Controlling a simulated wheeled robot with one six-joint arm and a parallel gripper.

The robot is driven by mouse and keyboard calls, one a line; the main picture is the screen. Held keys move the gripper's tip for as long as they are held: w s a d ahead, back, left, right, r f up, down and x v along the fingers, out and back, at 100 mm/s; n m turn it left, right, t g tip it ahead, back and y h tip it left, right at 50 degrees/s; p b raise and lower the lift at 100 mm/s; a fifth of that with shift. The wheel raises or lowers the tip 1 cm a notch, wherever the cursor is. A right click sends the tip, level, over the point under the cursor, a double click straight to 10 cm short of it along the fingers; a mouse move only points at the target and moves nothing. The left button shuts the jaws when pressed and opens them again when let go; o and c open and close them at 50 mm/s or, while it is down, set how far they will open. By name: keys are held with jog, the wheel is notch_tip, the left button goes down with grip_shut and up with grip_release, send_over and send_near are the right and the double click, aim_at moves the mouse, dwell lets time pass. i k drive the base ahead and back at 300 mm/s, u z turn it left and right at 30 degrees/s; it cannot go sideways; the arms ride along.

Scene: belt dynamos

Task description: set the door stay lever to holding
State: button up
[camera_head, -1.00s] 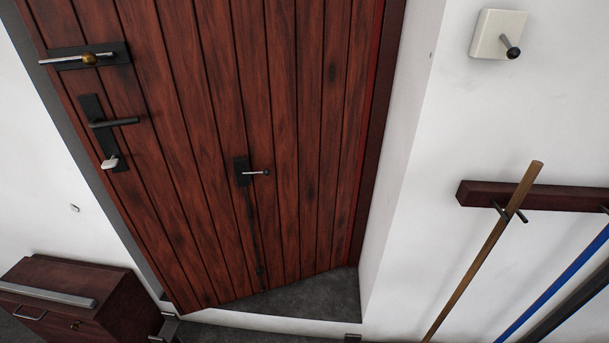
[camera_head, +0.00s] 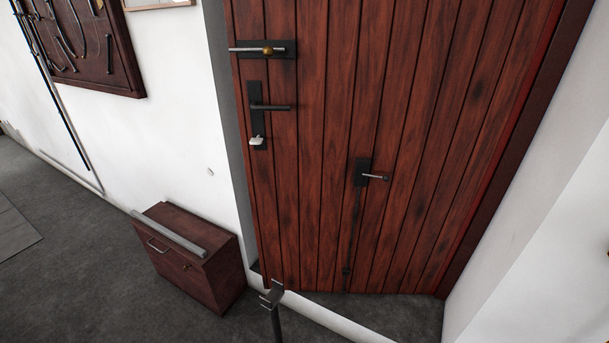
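The lever that looks like the door stay (camera_head: 375,177) sits on a black plate low on the red-brown plank door. It is a thin metal arm with a dark knob, pointing right and slightly down. A dark rod (camera_head: 355,230) runs down from its plate to a small foot (camera_head: 347,271) near the door's lower edge. I cannot tell whether the foot touches the floor. The door (camera_head: 320,150) stands at an angle to the white walls, with dark floor showing below it. My gripper is not in view.
Higher on the door are a bolt with a brass knob (camera_head: 267,50) and a black handle (camera_head: 270,107) with a pale thumb-turn (camera_head: 257,141). A wooden cabinet (camera_head: 215,275) stands left of the door. A dark post (camera_head: 275,315) rises before the door. Floor at left is clear.

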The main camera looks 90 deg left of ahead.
aim_at(386, 178)
jog(key=u, duration=2.55)
jog(key=k, duration=0.65)
jog(key=u, duration=0.3)
jog(key=i, duration=1.2)
jog(key=z, duration=0.05)
